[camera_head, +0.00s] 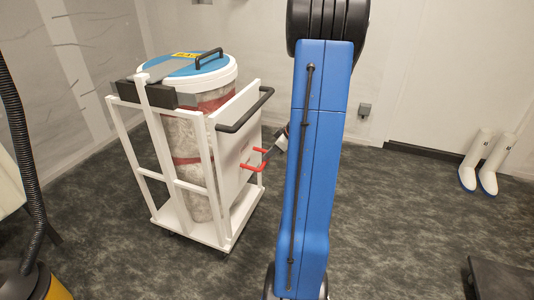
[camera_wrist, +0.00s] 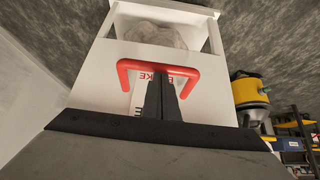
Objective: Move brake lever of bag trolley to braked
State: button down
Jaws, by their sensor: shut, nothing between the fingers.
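The bag trolley (camera_head: 180,185) is a white frame on the left in the head view, holding a clear bag under a blue-and-white lid. Its brake lever (camera_head: 246,167) is a red U-shaped handle on the white side panel. In the wrist view the lever (camera_wrist: 128,66) spans the upper middle, in front of a label reading partly "BRAKE". My gripper (camera_wrist: 160,77) is shut and empty, its dark fingertips at the middle of the lever's bar. I cannot tell whether they touch it. In the head view my gripper (camera_head: 271,154) is beside the lever, partly hidden by my blue arm.
A black push handle (camera_head: 245,112) juts out above the lever. A black hose (camera_head: 18,125) and yellow machine (camera_head: 48,285) stand at the left. White boots (camera_head: 479,160) stand by the right wall, and a dark platform (camera_head: 500,277) is at lower right.

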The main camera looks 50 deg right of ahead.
jog(key=shift+s+f, duration=0.15)
jog(key=shift+f, duration=0.85)
jog(key=shift+s+f, duration=0.15)
jog(key=shift+f, duration=0.8)
jog(key=shift+d, duration=0.1)
